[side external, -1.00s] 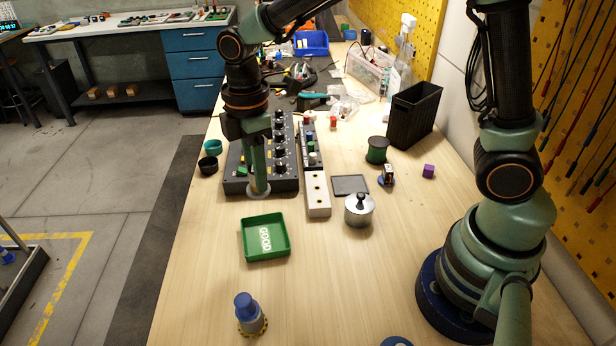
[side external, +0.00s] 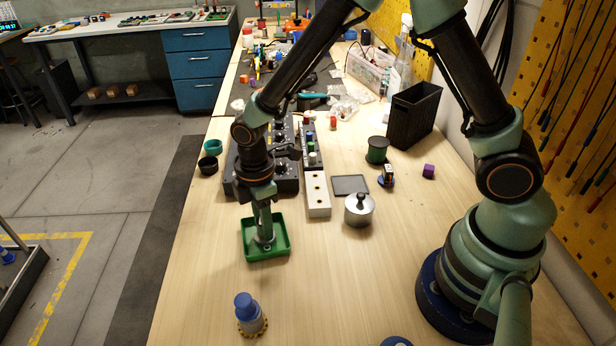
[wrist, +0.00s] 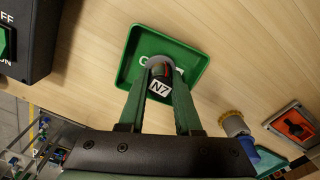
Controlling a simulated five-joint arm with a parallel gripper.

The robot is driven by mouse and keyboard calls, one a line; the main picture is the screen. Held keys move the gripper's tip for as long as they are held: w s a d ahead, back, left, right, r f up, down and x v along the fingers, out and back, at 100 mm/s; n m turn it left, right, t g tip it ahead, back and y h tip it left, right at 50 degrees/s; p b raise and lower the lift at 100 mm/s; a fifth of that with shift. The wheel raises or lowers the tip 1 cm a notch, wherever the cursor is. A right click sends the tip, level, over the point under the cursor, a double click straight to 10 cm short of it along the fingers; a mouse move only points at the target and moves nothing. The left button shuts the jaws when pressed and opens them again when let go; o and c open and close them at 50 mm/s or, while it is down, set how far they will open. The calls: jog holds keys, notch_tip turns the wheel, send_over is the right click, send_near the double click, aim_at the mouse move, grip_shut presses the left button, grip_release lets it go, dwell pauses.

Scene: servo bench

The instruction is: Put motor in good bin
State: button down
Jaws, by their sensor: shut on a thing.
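The good bin is a shallow green tray (side external: 284,250) on the wooden bench; it also shows in the wrist view (wrist: 190,52), its white lettering partly covered. My gripper (side external: 264,234) points down over the bin, inside its outline. In the wrist view my gripper (wrist: 162,88) is shut on the motor (wrist: 161,70), a small dark body with a grey round end and a white "N7" label. In the side view the motor (side external: 265,241) is small and mostly hidden between the fingers. I cannot tell whether it touches the bin floor.
A blue motor-like part with a yellow toothed base (side external: 249,316) stands in front of the bin. A dark control box (side external: 283,180), a white block with holes (side external: 317,194) and a lidded metal pot (side external: 359,210) stand behind and right. Bare bench lies left and right of the bin.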

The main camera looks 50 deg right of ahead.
jog(key=c, duration=0.6)
grip_release()
jog(key=shift+f, duration=0.1)
notch_tip(320, 180, up, 12)
jog(key=s+d+r+m+t, duration=0.2)
jog(key=s+d+r+m, duration=0.2)
jog(key=d+r+m, duration=0.1)
jog(key=s+d+r+m+t, duration=0.3)
jog(key=s+d+r+m, duration=0.1)
jog(key=d+m, duration=0.4)
jog(key=shift+s+r+m+t, duration=0.3)
jog(key=shift+r+m, duration=0.4)
jog(key=shift+r, duration=0.15)
